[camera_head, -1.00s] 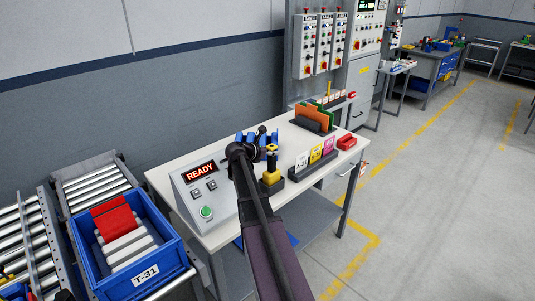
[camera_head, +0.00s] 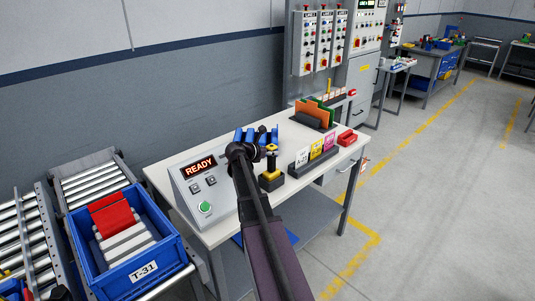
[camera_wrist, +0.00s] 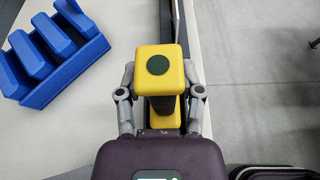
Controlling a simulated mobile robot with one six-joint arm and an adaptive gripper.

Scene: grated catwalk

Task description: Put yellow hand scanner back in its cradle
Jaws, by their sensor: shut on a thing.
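The yellow hand scanner (camera_head: 271,176) is upright near the front edge of the white worktable (camera_head: 222,232), with a yellow top, a dark middle and a yellow lower block. In the wrist view its yellow top (camera_wrist: 158,66) has a dark round spot. My gripper (camera_wrist: 161,104) is shut on the scanner, one finger on each side. A dark block, apparently the cradle (camera_head: 272,185), shows directly below the scanner. I cannot tell whether the scanner touches it or is seated; the wrist view hides the contact.
A control box (camera_head: 202,190) reading READY stands left. Blue bins (camera_wrist: 55,52) stand behind my gripper. A card rack (camera_head: 302,169), a red box (camera_head: 347,138) and a folder rack (camera_head: 308,121) are to the right. A blue crate (camera_head: 177,258) is at lower left.

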